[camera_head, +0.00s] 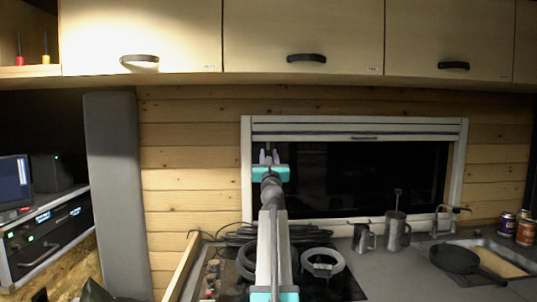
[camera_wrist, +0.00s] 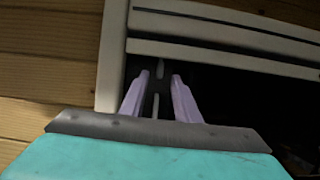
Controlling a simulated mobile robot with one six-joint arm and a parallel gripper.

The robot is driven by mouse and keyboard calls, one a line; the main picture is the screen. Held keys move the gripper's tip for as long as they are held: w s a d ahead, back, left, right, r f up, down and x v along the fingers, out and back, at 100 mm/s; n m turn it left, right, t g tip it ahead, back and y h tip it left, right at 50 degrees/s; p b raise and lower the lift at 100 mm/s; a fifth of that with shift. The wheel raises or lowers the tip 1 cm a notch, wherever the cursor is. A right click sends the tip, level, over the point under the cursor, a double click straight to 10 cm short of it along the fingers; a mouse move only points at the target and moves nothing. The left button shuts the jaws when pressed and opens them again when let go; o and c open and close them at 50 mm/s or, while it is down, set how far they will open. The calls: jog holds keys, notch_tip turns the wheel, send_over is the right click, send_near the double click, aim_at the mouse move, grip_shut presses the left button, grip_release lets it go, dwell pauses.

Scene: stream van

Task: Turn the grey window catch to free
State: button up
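The window (camera_head: 420,180) has a pale frame and dark glass, with a slatted blind rolled up at its top. My gripper (camera_head: 268,157) is raised in front of the window's upper left part. In the wrist view my gripper (camera_wrist: 160,76) has its two pale lilac fingers apart. A small narrow grey piece, which looks like the window catch (camera_wrist: 160,69), shows upright between and just beyond the fingertips. A second thin grey strip shows lower between the fingers; I cannot tell whether it is part of the catch. No finger clearly touches the catch. My gripper largely hides the catch in the head view.
The blind's slats (camera_wrist: 220,50) and the left window frame (camera_wrist: 112,60) are close to the fingers. Cupboards (camera_head: 300,30) hang above.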

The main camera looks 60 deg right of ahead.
jog(key=v, duration=0.7)
jog(key=shift+s+a, duration=0.25)
jog(key=shift+a, duration=0.05)
jog(key=shift+f, duration=0.1)
dwell(0.5)
